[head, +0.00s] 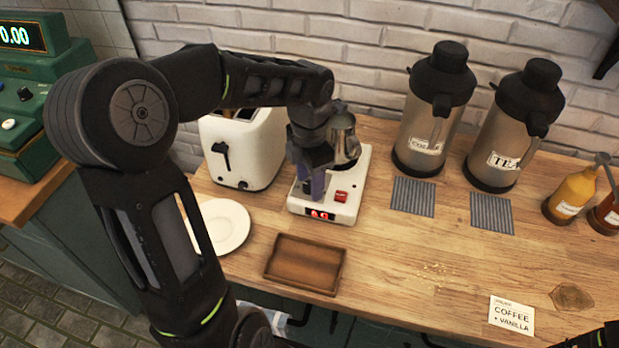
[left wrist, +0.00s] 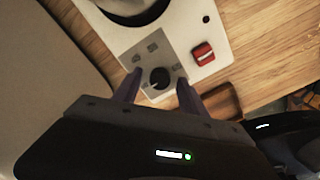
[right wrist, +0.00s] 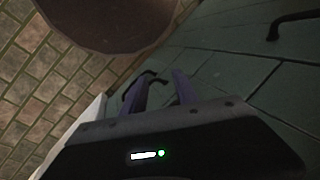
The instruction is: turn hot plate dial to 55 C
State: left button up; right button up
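The white hot plate (head: 341,211) stands on the wooden counter with a metal pitcher (head: 345,140) on it. Its red display (head: 320,214) faces front, but I cannot read the digits surely. A red switch (head: 341,196) sits beside the dial area. In the left wrist view the black dial (left wrist: 160,78) shows between the fingertips of my left gripper (left wrist: 159,82). The fingers stand apart on either side of it, with gaps visible; contact is unclear. In the head view my gripper hides the dial. My right gripper (right wrist: 160,85) is open and empty, away from the hot plate.
A white toaster (head: 240,150) stands just left of the hot plate. A white plate (head: 222,226) and a wooden tray (head: 305,262) lie in front. Two flasks, coffee (head: 432,110) and tea (head: 512,125), stand at right. A card (head: 511,316) lies near the front edge.

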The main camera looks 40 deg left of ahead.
pick_arm(q)
grip_shut()
dwell(0.3)
